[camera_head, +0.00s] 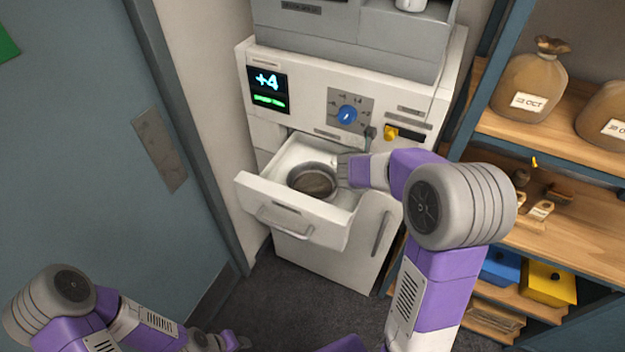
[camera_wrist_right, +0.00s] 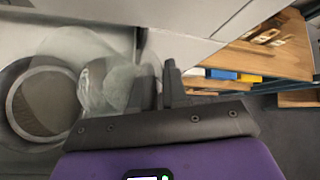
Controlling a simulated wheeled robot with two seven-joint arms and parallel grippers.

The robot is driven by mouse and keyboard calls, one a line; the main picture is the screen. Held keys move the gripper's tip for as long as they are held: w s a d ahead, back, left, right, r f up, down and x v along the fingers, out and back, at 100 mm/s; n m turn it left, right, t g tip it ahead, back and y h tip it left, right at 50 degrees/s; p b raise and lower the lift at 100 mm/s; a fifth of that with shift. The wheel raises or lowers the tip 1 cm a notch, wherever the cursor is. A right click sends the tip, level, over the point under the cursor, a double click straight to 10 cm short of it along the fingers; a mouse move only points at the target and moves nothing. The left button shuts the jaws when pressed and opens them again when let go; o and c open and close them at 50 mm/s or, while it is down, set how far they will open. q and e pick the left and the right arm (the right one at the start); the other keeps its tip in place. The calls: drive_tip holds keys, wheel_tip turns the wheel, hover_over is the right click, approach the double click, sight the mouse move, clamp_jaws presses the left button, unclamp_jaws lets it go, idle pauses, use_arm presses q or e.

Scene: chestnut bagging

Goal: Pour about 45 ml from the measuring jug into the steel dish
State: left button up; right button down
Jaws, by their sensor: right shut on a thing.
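The steel dish (camera_head: 312,181) sits in the open white drawer (camera_head: 258,192). It also shows at the left of the right wrist view (camera_wrist_right: 40,100), with a grey-brown inside. The clear measuring jug (camera_wrist_right: 105,78) is beside the dish and partly overlaps it in the right wrist view. My right gripper (camera_head: 346,171) is over the drawer's right side, shut on the jug. Its fingers (camera_wrist_right: 161,82) are close together at the jug's side. The jug's liquid level and exact tilt are hard to make out. My left gripper (camera_head: 232,341) is low at the bottom edge, away from the drawer; its jaws are unclear.
The white cabinet (camera_head: 290,130) carries a lit display (camera_head: 268,89) reading +4, a blue knob (camera_head: 347,115) and a yellow part (camera_head: 390,132). Wooden shelves at right hold sacks (camera_head: 530,85), tags, and blue (camera_head: 501,268) and yellow (camera_head: 548,283) bins. A blue-grey door (camera_head: 80,150) stands left.

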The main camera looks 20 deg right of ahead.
drive_tip(key=shift+d, duration=0.1)
drive_tip(key=shift+s+d+f+m+t+y+b, duration=0.6)
drive_tip(key=shift+d+f+y+b, duration=0.2)
drive_tip(key=shift+b, duration=0.4)
drive_tip(key=shift+s+d+f+m+t+y+b, duration=0.5)
drive_tip(key=shift+s+d+f+t+y+b, duration=0.15)
drive_tip(key=shift+y+b, duration=0.4)
drive_tip(key=shift+w, duration=0.1)
